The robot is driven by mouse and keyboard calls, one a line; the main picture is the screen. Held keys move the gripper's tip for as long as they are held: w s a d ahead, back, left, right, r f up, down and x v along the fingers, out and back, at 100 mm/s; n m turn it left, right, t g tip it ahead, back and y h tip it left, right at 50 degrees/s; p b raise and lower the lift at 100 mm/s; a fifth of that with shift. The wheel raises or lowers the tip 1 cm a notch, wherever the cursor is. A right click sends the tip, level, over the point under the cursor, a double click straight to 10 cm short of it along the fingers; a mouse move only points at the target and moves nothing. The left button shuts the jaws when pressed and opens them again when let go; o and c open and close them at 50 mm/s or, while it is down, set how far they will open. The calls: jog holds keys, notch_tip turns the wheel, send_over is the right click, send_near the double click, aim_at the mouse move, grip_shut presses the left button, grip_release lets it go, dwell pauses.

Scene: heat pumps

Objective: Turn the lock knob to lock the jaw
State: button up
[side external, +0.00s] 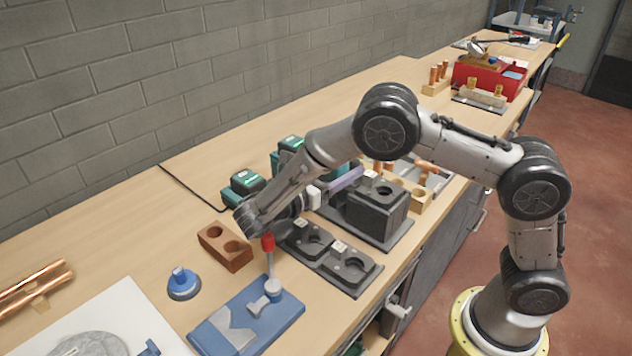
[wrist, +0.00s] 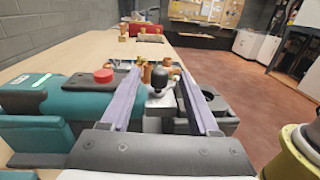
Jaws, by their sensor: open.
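A black round-topped knob (wrist: 158,79) stands upright on a pale block (wrist: 160,101) in the wrist view. I take it for the lock knob, but no label shows. My gripper (wrist: 160,70) is open, with one long pale purple finger on each side of the knob, and a gap shows on both sides. In the side view my gripper (side external: 347,180) points along the bench beside a dark box-shaped device (side external: 375,217) with a round hole in its top. The knob and the far finger are not clear there. I cannot make out the jaw.
Teal tools (wrist: 85,100) and a red cap (wrist: 103,75) lie left of the fingers. Copper fittings (wrist: 147,74) stand beyond. A red-handled lever (side external: 267,242) rises from a blue base (side external: 250,318), near a brown two-hole block (side external: 225,246). The far bench has bare room.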

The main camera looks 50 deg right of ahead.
jog(key=a, duration=0.6)
jog(key=w+a, duration=0.1)
jog(key=a, duration=0.2)
jog(key=shift+a, duration=0.35)
jog(key=s+d+r+m+g+y, duration=0.3)
jog(key=s+d+r+m+y, duration=0.3)
jog(key=d+r, duration=0.65)
jog(key=s+d+r+m+t+y, duration=0.1)
jog(key=s+d+m+y, duration=0.1)
jog(key=s, duration=0.4)
jog(key=s+d+r+m+t+y, duration=0.1)
jog(key=s+y, duration=0.1)
jog(key=s, duration=0.4)
jog(key=s+a+f+m+t+y, duration=0.2)
jog(key=s+f+m+t+y, duration=0.15)
jog(key=s, duration=0.25)
jog(key=a+f+m+t+y, duration=0.4)
jog(key=a+t, duration=0.1)
jog(key=a, duration=0.1)
jog(key=shift+w+a+f, duration=0.2)
jog(key=shift+w+a, duration=0.15)
jog(key=shift+a, duration=0.05)
